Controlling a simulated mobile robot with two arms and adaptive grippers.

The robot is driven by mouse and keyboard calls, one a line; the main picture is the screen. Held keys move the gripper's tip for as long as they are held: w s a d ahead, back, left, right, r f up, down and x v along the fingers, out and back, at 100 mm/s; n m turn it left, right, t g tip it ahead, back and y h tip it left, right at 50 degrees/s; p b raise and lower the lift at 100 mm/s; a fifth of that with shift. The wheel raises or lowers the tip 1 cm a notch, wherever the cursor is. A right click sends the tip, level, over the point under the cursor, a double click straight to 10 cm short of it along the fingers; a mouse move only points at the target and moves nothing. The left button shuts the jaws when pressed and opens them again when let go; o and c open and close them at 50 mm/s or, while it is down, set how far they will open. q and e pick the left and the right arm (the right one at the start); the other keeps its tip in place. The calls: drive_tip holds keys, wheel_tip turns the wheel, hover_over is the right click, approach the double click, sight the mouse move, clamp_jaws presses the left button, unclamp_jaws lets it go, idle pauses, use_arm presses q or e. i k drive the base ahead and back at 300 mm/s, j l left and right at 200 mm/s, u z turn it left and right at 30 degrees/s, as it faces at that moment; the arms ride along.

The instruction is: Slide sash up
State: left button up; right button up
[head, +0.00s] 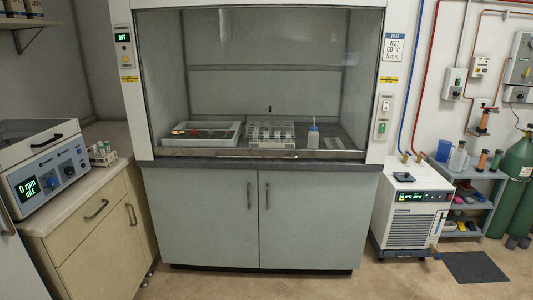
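The fume hood (375,120) stands in the middle of the head view. Its clear sash (260,95) appears lowered, with its bottom edge near the worktop at the front. A long thin handle (257,156) runs along that bottom edge. The glass is hard to make out, and the hood's inside shows through it. Neither of my grippers is in view.
Inside the hood are a grey tray (202,133), a rack of vials (271,134) and a wash bottle (313,136). A centrifuge (45,175) stands on the left counter. A chiller (410,210) stands right. Floor in front is clear.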

sight(291, 153)
drive_tip(key=i+l+u, duration=0.1)
drive_tip(key=i, duration=0.35)
drive_tip(key=i+l, duration=0.1)
drive_tip(key=i, duration=0.3)
drive_tip(key=i+l+u, duration=0.15)
drive_tip(key=i, duration=0.3)
drive_tip(key=i+l+u, duration=0.1)
drive_tip(key=i, duration=0.3)
drive_tip(key=l, duration=0.1)
